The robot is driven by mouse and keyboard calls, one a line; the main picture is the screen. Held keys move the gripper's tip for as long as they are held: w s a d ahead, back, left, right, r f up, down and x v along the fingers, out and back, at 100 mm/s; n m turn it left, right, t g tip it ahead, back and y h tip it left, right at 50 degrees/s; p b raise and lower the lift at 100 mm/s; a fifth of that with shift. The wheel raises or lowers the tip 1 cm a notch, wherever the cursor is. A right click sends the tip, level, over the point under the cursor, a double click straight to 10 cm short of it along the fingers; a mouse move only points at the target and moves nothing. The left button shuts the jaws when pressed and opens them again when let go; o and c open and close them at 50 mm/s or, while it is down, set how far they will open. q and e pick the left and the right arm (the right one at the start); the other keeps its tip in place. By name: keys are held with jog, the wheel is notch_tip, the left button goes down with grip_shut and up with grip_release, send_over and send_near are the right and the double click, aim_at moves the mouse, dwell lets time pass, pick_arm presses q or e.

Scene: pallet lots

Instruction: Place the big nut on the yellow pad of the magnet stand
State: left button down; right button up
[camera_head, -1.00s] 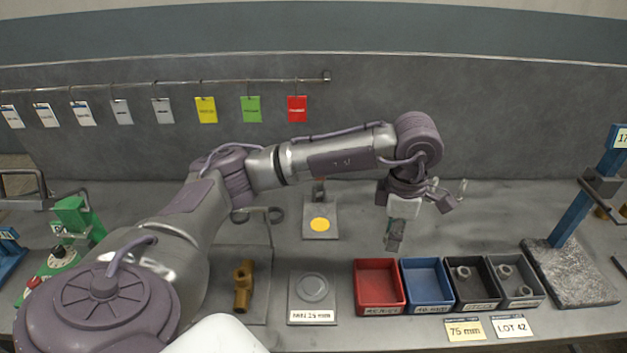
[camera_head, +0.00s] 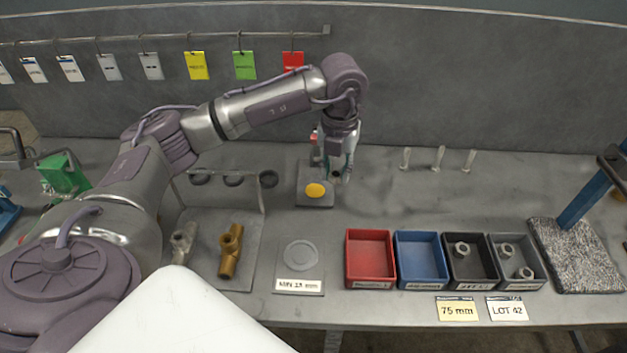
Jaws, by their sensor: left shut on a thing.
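The magnet stand (camera_head: 314,201) is a grey plate at the back middle of the bench, with a round yellow pad (camera_head: 315,190) on it. A small red-topped part stands behind the pad, partly hidden by my arm. My left gripper (camera_head: 339,176) points down just right of and slightly behind the yellow pad. It is shut on a small dark piece, apparently the big nut (camera_head: 337,177), which is mostly hidden by the fingers. The piece looks apart from the pad; its height above the bench is hard to tell. My right gripper is not in view.
Red (camera_head: 371,281), blue (camera_head: 420,281), black (camera_head: 485,283) and grey (camera_head: 535,282) bins stand in front; the last two hold nuts. Pale upright pins (camera_head: 438,158) stand behind. Brass fitting (camera_head: 230,251) and gauge plate (camera_head: 300,287) lie front left. Blue column (camera_head: 585,200) stands right.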

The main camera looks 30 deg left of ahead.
pick_arm(q)
send_over(315, 191)
notch_tip(315, 191, down, 4)
jog(key=shift+a+r+p, duration=0.1)
jog(key=shift+r+p, duration=0.05)
jog(key=shift+p, duration=0.15)
jog(key=shift+f+p, duration=0.3)
jog(key=shift+f, duration=1.65)
jog(key=shift+f, duration=0.2)
jog(key=c, duration=0.9)
grip_release()
jog(key=shift+o, duration=0.2)
jog(key=shift+r, duration=0.15)
notch_tip(315, 191, up, 12)
jog(key=shift+b, duration=0.4)
jog(key=shift+r, duration=0.1)
